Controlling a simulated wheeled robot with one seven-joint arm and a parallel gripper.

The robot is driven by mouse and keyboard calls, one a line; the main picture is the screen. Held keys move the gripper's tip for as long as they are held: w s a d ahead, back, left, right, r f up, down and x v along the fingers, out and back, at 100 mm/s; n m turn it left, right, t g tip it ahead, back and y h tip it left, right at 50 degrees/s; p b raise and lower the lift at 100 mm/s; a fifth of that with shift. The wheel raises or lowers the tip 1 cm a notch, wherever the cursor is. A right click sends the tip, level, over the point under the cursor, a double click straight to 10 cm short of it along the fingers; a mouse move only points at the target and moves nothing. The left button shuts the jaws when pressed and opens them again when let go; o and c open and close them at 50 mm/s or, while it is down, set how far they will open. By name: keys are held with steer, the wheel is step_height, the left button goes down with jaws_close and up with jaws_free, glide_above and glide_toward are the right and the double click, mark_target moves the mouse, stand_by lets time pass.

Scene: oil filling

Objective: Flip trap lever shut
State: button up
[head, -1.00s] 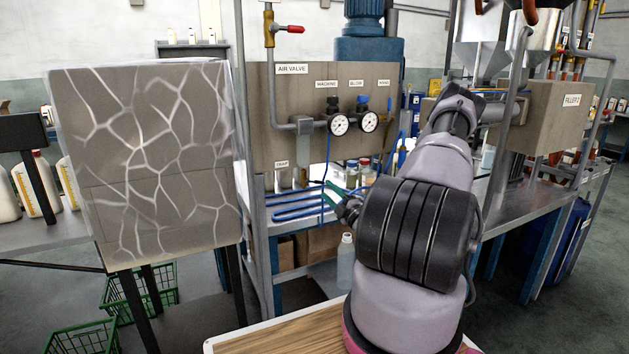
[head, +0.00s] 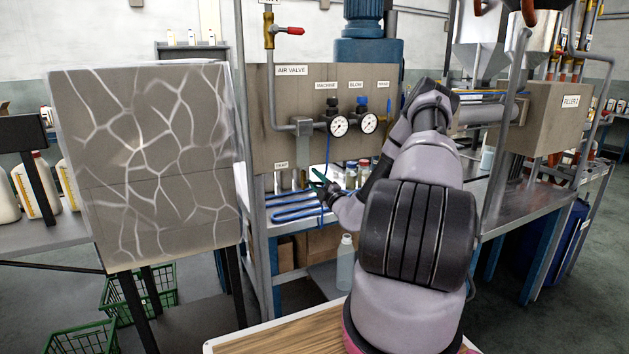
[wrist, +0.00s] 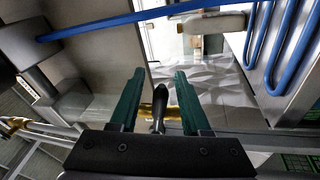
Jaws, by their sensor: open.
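The trap lever (wrist: 158,98) is a dark, slim handle on a brass valve body (wrist: 172,113) in the wrist view. It stands between my gripper's two green fingers, with a visible gap to each. My gripper (wrist: 160,76) is open and holds nothing. In the head view my gripper (head: 317,180) is below the air valve panel, to the right of the small TRAP label (head: 282,165). I cannot make out the lever in the head view.
Blue hose (head: 295,212) loops lie on the bench by my gripper, and a blue hose (wrist: 150,14) crosses the top of the wrist view. Small bottles (head: 351,177) stand behind the gripper. The air valve panel (head: 280,120) with two gauges (head: 339,125) rises above.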

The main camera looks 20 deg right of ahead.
jaws_close()
steer(key=n, duration=0.2)
steer(key=r+n+y, duration=0.1)
steer(key=n, duration=0.1)
steer(key=shift+r+g, duration=0.1)
steer(key=shift+g, duration=0.2)
jaws_free()
steer(key=v, duration=1)
steer(key=shift+s, duration=0.4)
